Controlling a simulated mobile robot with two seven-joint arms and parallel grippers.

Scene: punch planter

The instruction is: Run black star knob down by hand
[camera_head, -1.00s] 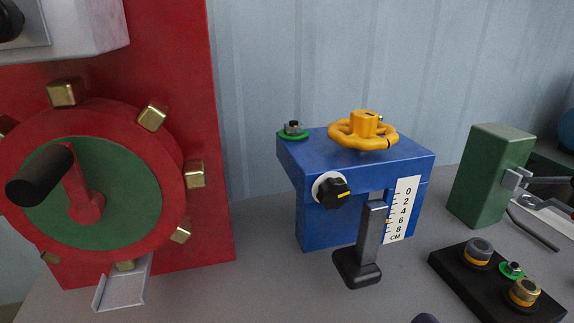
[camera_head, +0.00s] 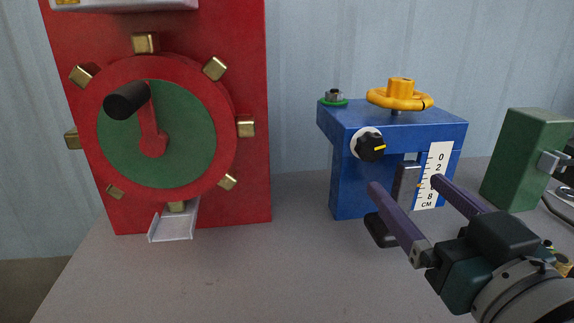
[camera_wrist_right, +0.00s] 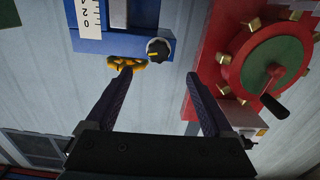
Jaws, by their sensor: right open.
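The black star knob (camera_head: 371,147) sits on a white disc on the front of the blue block (camera_head: 349,190); its yellow mark points right. It also shows in the right wrist view (camera_wrist_right: 158,50), which sees the block upside down. My right gripper (camera_head: 406,184) is open and empty, its two purple fingers spread in front of the block, below and right of the knob in the head view. In the wrist view (camera_wrist_right: 158,77) the knob lies between the lines of the fingers, beyond their tips. My left gripper is not in view.
A yellow handwheel (camera_head: 400,97) and a green-ringed nut (camera_head: 333,97) are on top of the block. A red panel with a crank wheel (camera_head: 225,160) stands left; a green block (camera_head: 527,150) stands right.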

